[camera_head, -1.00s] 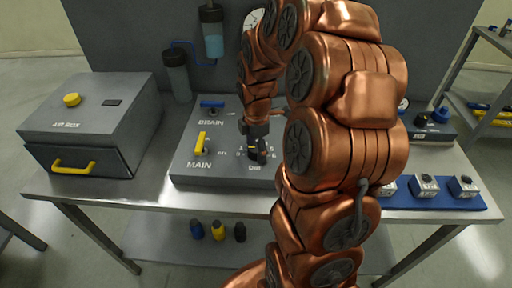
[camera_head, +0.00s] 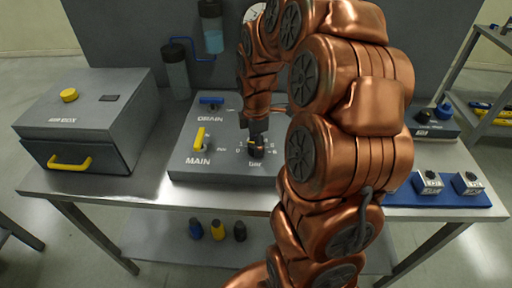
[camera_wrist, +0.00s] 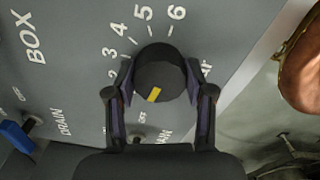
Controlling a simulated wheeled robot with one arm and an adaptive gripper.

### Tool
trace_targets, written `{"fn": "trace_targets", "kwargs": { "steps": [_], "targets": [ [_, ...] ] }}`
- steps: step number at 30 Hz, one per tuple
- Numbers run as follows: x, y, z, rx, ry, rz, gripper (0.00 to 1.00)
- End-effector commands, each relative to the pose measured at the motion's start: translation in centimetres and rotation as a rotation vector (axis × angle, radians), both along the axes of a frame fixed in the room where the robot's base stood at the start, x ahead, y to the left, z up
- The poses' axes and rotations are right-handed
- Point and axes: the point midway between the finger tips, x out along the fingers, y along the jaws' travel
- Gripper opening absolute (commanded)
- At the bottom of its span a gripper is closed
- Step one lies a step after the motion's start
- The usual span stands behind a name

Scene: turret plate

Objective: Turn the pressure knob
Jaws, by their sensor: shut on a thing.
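The pressure knob (camera_wrist: 160,72) is a round black knob with a yellow pointer mark, set in a dial numbered up to 6. In the wrist view its yellow mark points toward the lower left, away from the 5 and 6. My gripper (camera_wrist: 160,85) has one finger on each side of the knob and is shut on it. In the head view the knob (camera_head: 256,150) sits at the right of the grey panel (camera_head: 215,178), above the "bar" label. My gripper (camera_head: 256,138) reaches down onto it, and my arm covers the panel's right part.
On the same panel are a yellow MAIN lever (camera_head: 200,138) and a blue DRAIN lever (camera_head: 211,101). A grey box (camera_head: 90,105) with a yellow handle stands at left. A blue mat (camera_head: 440,200) with small blocks lies at right.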

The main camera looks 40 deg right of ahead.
Motion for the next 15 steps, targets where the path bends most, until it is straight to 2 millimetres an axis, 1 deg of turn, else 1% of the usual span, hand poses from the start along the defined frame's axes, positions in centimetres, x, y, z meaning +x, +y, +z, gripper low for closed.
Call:
{"fn": "trace_targets", "kwargs": {
  "steps": [1,15],
  "targets": [
    [-0.01,-0.02,-0.62,-0.002,0.001,-0.036,0.18],
    [-0.01,0.02,-0.55,0.000,0.000,-0.478,0.18]
  ]
}}
